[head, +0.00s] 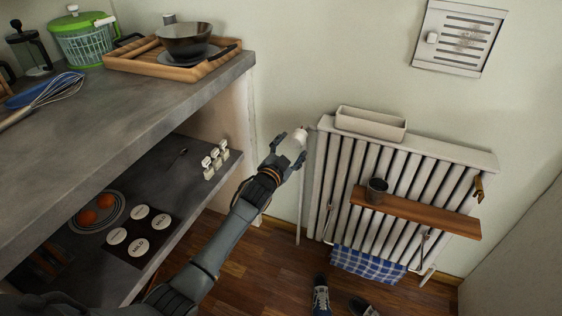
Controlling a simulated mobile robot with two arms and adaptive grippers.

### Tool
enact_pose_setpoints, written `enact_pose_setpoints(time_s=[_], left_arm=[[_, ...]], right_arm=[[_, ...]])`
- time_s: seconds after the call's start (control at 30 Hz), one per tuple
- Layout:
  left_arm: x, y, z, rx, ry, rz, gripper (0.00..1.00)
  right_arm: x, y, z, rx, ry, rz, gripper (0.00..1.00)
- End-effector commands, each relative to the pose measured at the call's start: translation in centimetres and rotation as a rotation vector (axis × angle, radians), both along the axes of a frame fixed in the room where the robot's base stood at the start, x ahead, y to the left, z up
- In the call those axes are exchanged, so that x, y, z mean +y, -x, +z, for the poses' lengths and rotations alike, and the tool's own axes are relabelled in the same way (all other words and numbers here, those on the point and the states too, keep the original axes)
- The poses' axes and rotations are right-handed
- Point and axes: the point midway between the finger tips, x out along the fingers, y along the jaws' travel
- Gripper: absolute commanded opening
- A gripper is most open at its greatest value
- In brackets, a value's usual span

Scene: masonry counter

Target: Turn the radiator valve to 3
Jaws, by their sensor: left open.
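The white radiator (345,175) stands against the wall at the right. The pale radiator valve (299,136) sits at its upper left corner, beside a thin vertical pipe. My left gripper (290,148) is at the valve with its fingers on either side of the knob. It is open, and I cannot tell whether a finger touches the knob. The numbers on the valve are too small to read. My right gripper is not in view.
A wooden shelf (430,212) with a dark cup (376,190) crosses the radiator. A white trough (370,124) sits on top, and a blue checked cloth (367,266) hangs below. The concrete counter (140,98) with its lower shelf stands left of my arm.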

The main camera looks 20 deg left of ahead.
Motion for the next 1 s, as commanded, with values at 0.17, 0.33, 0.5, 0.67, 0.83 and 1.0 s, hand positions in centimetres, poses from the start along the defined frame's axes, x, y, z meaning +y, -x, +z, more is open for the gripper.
enact_pose_setpoints(time_s=[0.17,0.33,0.5,0.67,0.83,1.0], left_arm=[[0.3,3.5,0.0,0.001,0.000,0.001,0.66],[0.5,6.3,0.2,0.001,-0.001,0.000,0.66],[0.6,8.0,0.2,0.002,-0.001,0.000,0.66],[0.7,8.5,0.3,0.001,0.000,0.001,0.66],[0.7,8.5,0.3,0.001,0.000,0.001,0.66],[0.6,8.5,0.3,0.001,0.000,0.001,0.66]], right_arm=[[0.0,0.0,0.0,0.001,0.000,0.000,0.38],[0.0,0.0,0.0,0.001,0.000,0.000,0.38],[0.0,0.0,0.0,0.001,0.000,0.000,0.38],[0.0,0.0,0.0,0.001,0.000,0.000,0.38],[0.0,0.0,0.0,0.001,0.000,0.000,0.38],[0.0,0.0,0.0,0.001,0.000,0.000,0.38]])
